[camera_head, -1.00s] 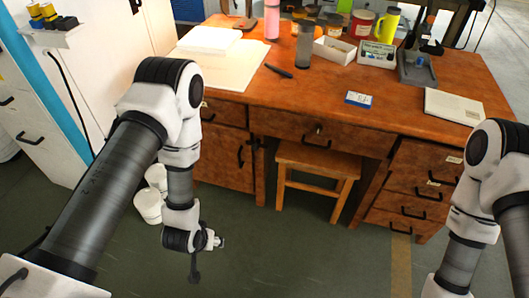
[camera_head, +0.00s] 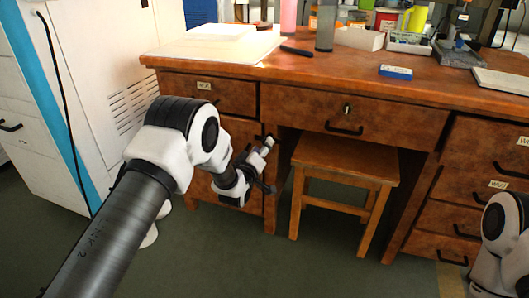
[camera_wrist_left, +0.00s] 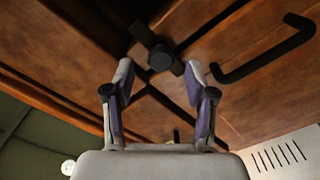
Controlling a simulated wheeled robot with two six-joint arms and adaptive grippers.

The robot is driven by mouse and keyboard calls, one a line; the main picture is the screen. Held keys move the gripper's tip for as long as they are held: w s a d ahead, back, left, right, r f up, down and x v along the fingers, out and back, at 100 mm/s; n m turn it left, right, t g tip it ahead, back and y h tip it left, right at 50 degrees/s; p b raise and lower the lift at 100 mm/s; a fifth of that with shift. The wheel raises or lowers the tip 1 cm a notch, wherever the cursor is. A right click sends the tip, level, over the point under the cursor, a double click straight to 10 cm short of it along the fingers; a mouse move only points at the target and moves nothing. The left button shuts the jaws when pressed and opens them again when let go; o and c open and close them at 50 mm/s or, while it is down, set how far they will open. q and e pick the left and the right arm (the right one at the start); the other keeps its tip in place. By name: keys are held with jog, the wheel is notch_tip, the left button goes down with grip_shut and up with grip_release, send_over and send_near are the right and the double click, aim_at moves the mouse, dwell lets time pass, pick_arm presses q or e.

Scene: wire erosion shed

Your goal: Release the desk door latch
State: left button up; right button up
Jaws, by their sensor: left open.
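The wooden desk's left door (camera_head: 237,132) is below a shallow drawer and looks closed. In the left wrist view, the dark latch (camera_wrist_left: 161,57) with a round knob sits at the door's edge, beside the black bar handle (camera_wrist_left: 270,52). My left gripper (camera_head: 268,146) is at the door's right edge in the head view and hides the latch area there. In the left wrist view, my left gripper (camera_wrist_left: 159,72) is open, with its fingertips on either side of the latch knob. Contact cannot be told. My right gripper is out of view.
A wooden stool (camera_head: 345,162) stands under the desk, right of my left gripper. A white cabinet (camera_head: 105,70) stands on the left. Bottles, boxes and papers lie on the desktop (camera_head: 345,68). Dark green floor (camera_head: 245,262) is clear in front.

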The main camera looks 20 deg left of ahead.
pick_arm(q)
jog(key=w, duration=0.2)
jog(key=shift+w+f+b, duration=0.1)
jog(key=shift+w+b, duration=0.2)
grip_shut()
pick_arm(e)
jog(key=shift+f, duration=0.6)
pick_arm(q)
jog(key=shift+m+p, duration=0.35)
jog(key=shift+m, duration=0.05)
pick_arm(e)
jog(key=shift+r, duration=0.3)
pick_arm(q)
jog(key=m+p, duration=0.6)
jog(key=m, duration=1.1)
jog(key=shift+d, duration=0.2)
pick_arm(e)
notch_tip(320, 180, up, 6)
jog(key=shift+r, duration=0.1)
